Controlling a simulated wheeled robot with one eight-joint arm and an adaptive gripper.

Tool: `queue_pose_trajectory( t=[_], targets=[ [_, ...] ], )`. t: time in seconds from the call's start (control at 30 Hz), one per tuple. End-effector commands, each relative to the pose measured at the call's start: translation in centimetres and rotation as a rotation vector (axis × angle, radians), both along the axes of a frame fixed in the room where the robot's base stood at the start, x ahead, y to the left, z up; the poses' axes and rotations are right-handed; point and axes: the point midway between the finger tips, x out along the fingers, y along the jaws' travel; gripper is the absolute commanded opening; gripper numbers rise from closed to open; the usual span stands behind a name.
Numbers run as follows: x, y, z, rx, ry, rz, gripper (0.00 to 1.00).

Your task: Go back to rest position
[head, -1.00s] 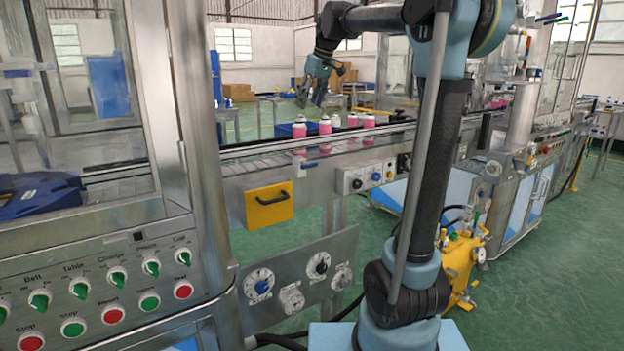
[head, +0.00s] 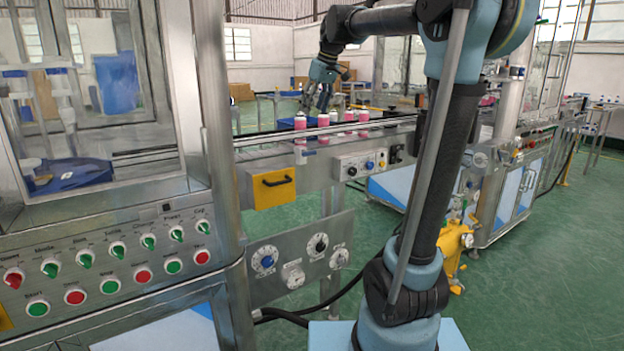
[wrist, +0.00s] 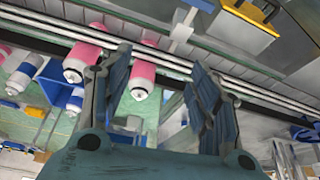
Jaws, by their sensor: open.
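My gripper (head: 316,103) is raised above and behind the conveyor in the head view, fingers pointing down. In the wrist view its two fingers (wrist: 160,105) stand apart with nothing held between them. Pink aerosol cans with white tops stand in a row on the conveyor; one pink can (head: 300,124) is just below my gripper. In the wrist view a pink can (wrist: 143,75) shows past the left finger, with another pink can (wrist: 86,58) farther left. I cannot tell the exact gap between fingers and cans.
The conveyor (head: 285,152) with metal rails runs across the middle. A machine with a control panel (head: 110,265) stands close at the left. A yellow device (head: 455,245) stands to the right. Green floor (head: 540,260) is open at the right.

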Motion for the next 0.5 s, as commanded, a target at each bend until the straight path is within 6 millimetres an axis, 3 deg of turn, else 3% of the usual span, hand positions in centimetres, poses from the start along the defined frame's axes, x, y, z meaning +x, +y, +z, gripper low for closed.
queue_pose_trajectory(
  t=[0.27,0.5],
  targets=[
    [-4.2,-3.3,-3.0,-0.011,0.022,-0.082,0.56],
    [-10.8,-7.5,-8.4,-0.026,0.055,-0.208,0.56]
  ],
)
